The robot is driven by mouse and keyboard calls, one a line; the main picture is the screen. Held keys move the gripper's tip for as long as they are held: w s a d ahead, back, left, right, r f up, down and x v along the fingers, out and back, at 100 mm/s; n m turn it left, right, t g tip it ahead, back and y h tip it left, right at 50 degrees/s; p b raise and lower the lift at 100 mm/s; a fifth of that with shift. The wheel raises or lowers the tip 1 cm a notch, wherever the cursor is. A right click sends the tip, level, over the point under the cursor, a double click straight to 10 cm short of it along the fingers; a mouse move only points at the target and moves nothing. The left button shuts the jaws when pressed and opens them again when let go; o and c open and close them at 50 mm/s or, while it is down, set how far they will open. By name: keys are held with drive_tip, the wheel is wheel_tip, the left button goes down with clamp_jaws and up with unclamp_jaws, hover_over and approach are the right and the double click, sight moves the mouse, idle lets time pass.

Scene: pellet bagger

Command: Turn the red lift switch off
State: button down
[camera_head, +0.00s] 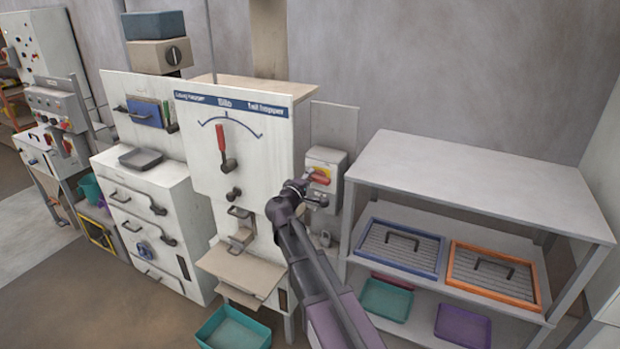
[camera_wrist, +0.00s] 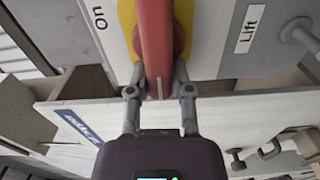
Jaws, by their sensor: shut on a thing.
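The red lift switch (camera_head: 321,175) has a red handle on a yellow plate, on the front of a grey box (camera_head: 327,158) right of the silo panel. In the wrist view the red handle (camera_wrist: 156,45) runs from the top edge down between my fingers. An "On" label (camera_wrist: 100,17) shows left of it and a "Lift" label (camera_wrist: 250,28) right of it. My gripper (camera_wrist: 160,88) is shut on the red handle, one finger on each side. In the head view my gripper (camera_head: 306,190) is at the box and partly covers its lower left.
The silo panel (camera_head: 270,140), with another red-handled lever (camera_head: 221,140), stands just left of the switch box. A grey shelf (camera_head: 480,175) with a blue tray (camera_head: 365,240) and an orange tray (camera_head: 530,300) stands close on the right. A teal bin (camera_head: 215,320) is on the floor.

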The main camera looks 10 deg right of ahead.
drive_tip(key=shift+s+f+n, duration=0.1)
drive_tip(key=shift+n, duration=0.2)
drive_tip(key=c, duration=0.5)
unclamp_jaws()
drive_tip(key=shift+v, duration=6)
